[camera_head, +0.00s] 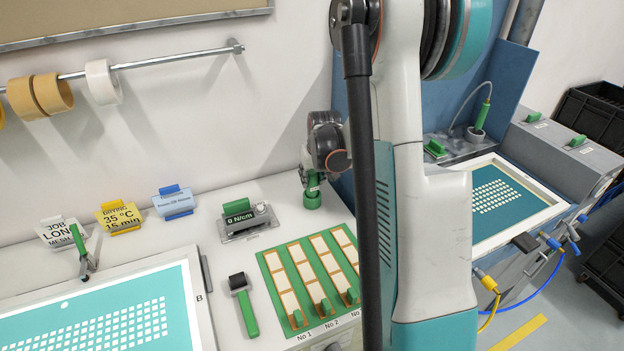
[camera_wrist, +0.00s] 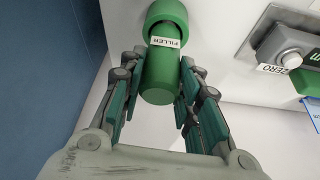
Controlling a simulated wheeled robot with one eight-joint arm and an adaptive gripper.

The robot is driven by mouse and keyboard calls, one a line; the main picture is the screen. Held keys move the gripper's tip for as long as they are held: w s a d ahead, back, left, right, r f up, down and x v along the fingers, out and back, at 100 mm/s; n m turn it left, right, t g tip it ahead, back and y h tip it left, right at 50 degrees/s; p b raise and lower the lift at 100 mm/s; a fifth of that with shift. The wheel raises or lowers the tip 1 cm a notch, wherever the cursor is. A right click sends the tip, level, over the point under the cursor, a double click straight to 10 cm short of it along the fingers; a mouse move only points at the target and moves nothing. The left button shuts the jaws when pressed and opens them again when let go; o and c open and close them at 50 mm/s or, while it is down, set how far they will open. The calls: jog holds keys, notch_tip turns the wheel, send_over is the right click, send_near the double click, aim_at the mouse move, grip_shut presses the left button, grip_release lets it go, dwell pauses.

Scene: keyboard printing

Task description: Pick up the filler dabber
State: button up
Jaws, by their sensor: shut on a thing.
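The filler dabber (camera_wrist: 160,75) is a green cylinder with a white FILLER label. In the wrist view, its handle points toward the camera between the two fingers of my gripper (camera_wrist: 157,68), which is shut on it. The handle's far end meets a wider round green part (camera_wrist: 168,12); I cannot tell whether this is the dabber's own base or a holder. In the head view, the dabber (camera_head: 312,190) is a small green shape at the back of the white bench, below my gripper (camera_head: 313,174). My arm hides part of that area.
A grey gauge with a green display (camera_head: 240,210) stands left of the dabber. A green rack with pale strips (camera_head: 290,275) and a black roller with green handle (camera_head: 244,300) lie in front. A blue panel (camera_wrist: 50,70) rises close beside my gripper.

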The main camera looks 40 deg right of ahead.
notch_tip(320, 180, up, 19)
jog(key=p, duration=0.4)
jog(key=shift+r, duration=0.1)
jog(key=o, duration=0.4)
grip_shut()
notch_tip(320, 180, up, 7)
jog(key=p, duration=0.5)
jog(key=shift+a, duration=0.1)
